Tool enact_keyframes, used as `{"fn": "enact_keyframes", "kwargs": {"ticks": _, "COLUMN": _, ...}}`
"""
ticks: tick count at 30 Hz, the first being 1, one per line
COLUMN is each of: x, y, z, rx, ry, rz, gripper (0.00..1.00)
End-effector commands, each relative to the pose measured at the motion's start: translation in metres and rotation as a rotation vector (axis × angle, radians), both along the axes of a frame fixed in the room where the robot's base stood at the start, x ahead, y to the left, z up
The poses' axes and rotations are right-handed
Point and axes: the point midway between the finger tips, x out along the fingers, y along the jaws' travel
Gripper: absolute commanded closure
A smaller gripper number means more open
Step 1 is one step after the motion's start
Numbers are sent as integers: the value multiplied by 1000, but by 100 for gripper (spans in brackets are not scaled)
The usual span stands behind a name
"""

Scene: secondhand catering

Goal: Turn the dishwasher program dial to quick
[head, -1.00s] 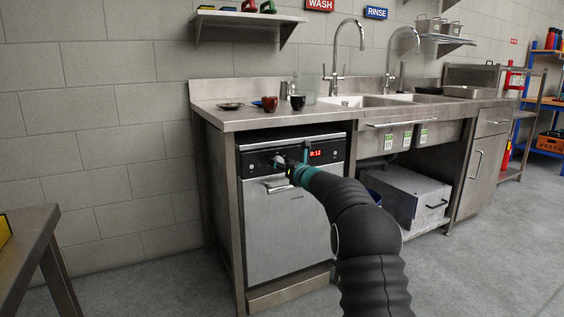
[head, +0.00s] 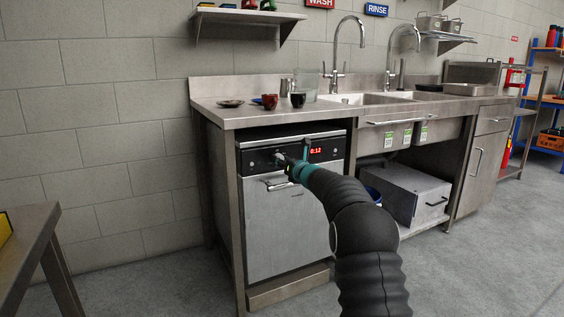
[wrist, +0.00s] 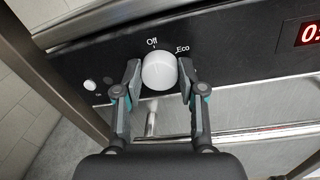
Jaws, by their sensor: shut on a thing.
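The program dial (wrist: 159,72) is a white round knob on the dishwasher's black control panel (wrist: 225,40). In the wrist view the labels "Off" and "Eco" show above it and to its upper right; other labels are hidden or not in view. My gripper (wrist: 157,80) is shut on the dial, with one finger on each side of it. In the head view my gripper (head: 280,158) is at the panel of the steel dishwasher (head: 285,225), and it mostly hides the dial. A red display (head: 316,151) to the right reads 0:12.
A small white button (wrist: 90,84) is left of the dial. The dishwasher's bar handle (head: 280,184) lies just below the gripper.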

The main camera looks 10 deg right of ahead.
Motion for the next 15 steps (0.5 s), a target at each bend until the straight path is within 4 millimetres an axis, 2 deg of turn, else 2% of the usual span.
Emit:
{"fn": "enact_keyframes", "kwargs": {"ticks": 8, "x": 0, "y": -1, "z": -1, "rx": 160, "ry": 51, "rz": 0, "gripper": 95}}
{"fn": "enact_keyframes", "kwargs": {"ticks": 15, "x": 0, "y": -1, "z": -1, "rx": 373, "ry": 120, "rz": 0, "gripper": 95}}
